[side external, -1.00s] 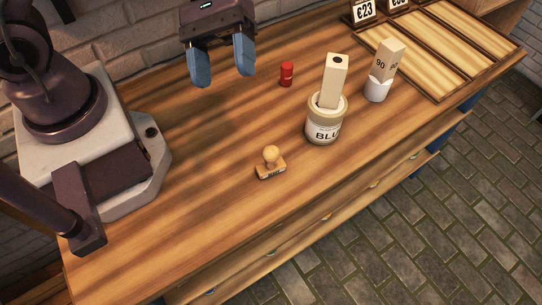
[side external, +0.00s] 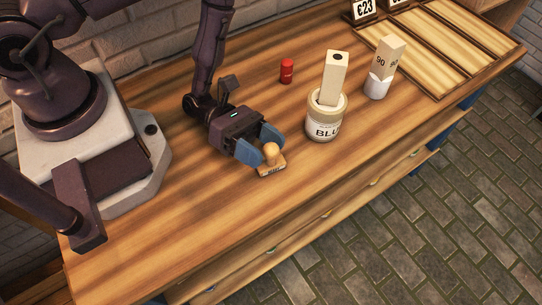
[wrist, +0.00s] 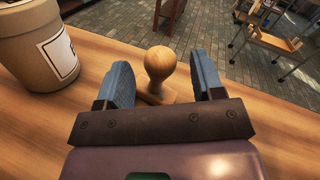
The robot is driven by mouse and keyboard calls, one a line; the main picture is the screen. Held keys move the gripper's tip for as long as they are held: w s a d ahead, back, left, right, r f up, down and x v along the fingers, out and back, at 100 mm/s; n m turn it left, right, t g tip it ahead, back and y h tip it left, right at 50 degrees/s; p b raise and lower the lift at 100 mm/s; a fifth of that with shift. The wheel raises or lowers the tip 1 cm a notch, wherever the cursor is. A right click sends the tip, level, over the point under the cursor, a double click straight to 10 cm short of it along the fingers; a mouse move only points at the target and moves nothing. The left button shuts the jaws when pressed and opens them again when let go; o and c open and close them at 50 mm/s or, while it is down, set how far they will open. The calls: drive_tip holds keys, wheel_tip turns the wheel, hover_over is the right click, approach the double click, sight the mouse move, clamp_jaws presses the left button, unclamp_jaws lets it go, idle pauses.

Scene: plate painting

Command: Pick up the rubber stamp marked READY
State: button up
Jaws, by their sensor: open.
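The rubber stamp (side external: 271,162) stands upright on the wooden bench, with a round wooden knob and a rectangular base with dark lettering on its front edge, too small to read surely. My gripper (side external: 261,144) is low over the bench, tilted, with its blue fingers open and reaching either side of the stamp's knob. In the wrist view the stamp's knob (wrist: 160,65) stands between the two open fingertips (wrist: 161,75), with a gap on each side. Part of its base is hidden behind the gripper's palm.
A jar labelled BLU (side external: 322,128) holding a pale block stands right of the stamp; it is close on the left in the wrist view (wrist: 36,50). A red cylinder (side external: 287,71), a block in a white cup (side external: 378,87) and a divided tray (side external: 437,83) stand farther back. The front bench is clear.

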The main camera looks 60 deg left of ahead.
drive_tip(key=shift+x, duration=1.9)
drive_tip(key=shift+s, duration=0.1)
drive_tip(key=c, duration=1)
